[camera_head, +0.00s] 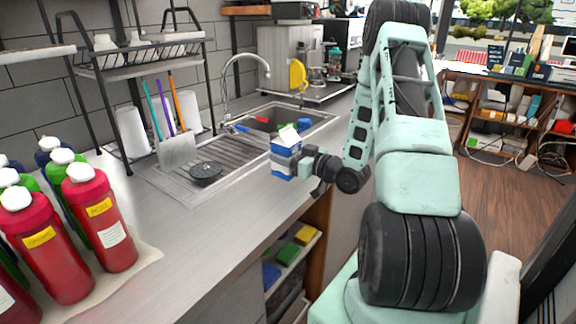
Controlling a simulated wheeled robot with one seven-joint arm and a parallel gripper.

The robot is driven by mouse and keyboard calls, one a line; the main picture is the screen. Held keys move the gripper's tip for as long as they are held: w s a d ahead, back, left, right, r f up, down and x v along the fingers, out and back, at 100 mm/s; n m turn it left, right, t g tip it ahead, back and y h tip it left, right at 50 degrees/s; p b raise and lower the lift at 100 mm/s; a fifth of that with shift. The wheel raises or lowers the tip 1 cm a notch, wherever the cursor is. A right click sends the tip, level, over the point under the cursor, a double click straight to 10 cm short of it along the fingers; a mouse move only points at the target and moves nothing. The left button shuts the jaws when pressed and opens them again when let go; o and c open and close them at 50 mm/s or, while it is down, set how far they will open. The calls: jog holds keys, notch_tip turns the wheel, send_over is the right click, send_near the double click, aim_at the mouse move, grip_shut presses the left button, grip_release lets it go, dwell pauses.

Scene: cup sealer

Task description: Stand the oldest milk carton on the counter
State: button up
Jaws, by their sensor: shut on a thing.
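A small blue and white milk carton (285,157) is held in my gripper (298,163) near the front edge of the counter (160,240). The carton looks roughly upright, with its white gabled top up. My gripper comes from the right and is shut on it; the fingertips are partly hidden by the carton. I cannot tell whether the carton's base touches the counter or is above it. Any date on the carton is too small to read. No other milk carton is clearly visible.
Several red, green and blue bottles (100,215) stand on a mat at the left. A dish rack (135,60) stands at the back left. The front middle counter is clear.

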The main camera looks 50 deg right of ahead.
jog(key=shift+f+p, duration=0.35)
jog(key=shift+f, duration=1.8)
jog(key=shift+f, duration=0.15)
jog(key=o, duration=1.3)
jog(key=shift+o, duration=0.2)
jog(key=shift+r, duration=0.25)
jog(key=s+b, duration=0.4)
jog(key=s, duration=0.8)
jog(key=shift+d, duration=0.45)
